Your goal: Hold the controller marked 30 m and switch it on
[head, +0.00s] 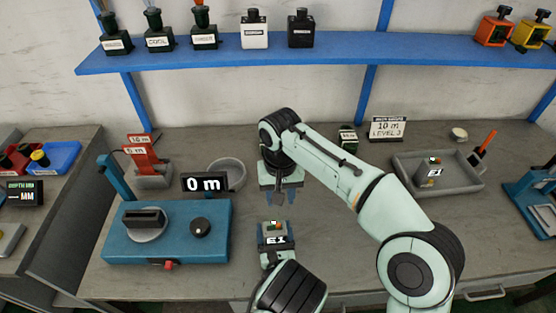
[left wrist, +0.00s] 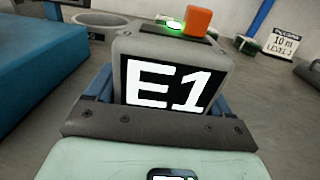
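A grey controller (head: 274,231) is between the fingers of my left gripper (head: 275,244), low in the middle of the head view. In the left wrist view the controller (left wrist: 170,75) stands upright between blue fingers; its dark screen reads E1. On its top are a lit green light and an orange switch block (left wrist: 198,20). No 30 m mark shows on the sides in view. My right gripper (head: 280,199) points down with its blue fingertips apart and empty, just behind and above the controller. A similar grey unit (head: 434,175) sits in a grey tray (head: 465,188); its marking is too small to read.
A blue machine (head: 168,232) with a knob and a 0 m display (head: 204,184) stands left. Red pieces (head: 142,150) marked 10 m and 5 m stand behind it. A sign (head: 388,129) reads 10 m LEVEL 3. A blue shelf (head: 330,47) crosses above.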

